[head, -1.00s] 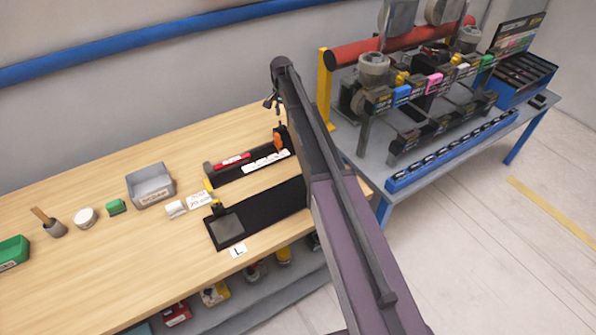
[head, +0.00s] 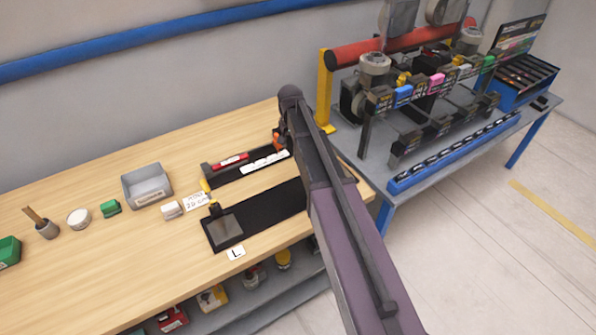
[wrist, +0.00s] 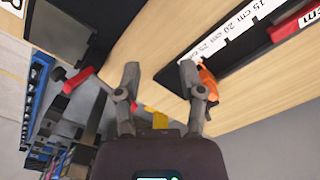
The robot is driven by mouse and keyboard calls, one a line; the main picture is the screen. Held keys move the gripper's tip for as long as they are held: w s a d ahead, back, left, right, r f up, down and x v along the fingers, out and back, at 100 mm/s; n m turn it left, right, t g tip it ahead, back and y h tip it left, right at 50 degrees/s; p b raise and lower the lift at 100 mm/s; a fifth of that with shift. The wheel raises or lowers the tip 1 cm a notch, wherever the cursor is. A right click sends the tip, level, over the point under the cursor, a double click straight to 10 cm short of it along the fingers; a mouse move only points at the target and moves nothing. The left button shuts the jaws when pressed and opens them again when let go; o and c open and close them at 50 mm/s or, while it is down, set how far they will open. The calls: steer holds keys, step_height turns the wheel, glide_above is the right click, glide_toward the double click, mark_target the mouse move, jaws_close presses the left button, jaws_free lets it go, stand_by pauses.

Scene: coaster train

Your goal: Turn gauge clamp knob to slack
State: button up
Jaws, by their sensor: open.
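The orange knob (head: 277,140) is at the right end of the black gauge rail (head: 211,179), partly hidden by my arm in the head view. In the wrist view the orange knob (wrist: 208,82) shows just beyond and beside my right finger, near the end of the white scale strip (wrist: 228,34). Whether the finger touches it I cannot tell. My gripper (wrist: 160,76) is open, with nothing visible between its fingers. In the head view its fingers are hidden behind my arm.
A black mat with a grey plate (head: 227,229) lies in front of the rail. A grey bin (head: 147,185) and small items stand to the left. A second table with a red roller (head: 355,52) and a blue tray (head: 455,153) is at the right.

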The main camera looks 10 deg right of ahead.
steer(key=s+f+n+b, duration=0.2)
steer(key=s, duration=0.7)
steer(key=shift+s+f, duration=0.25)
steer(key=shift+f, duration=0.05)
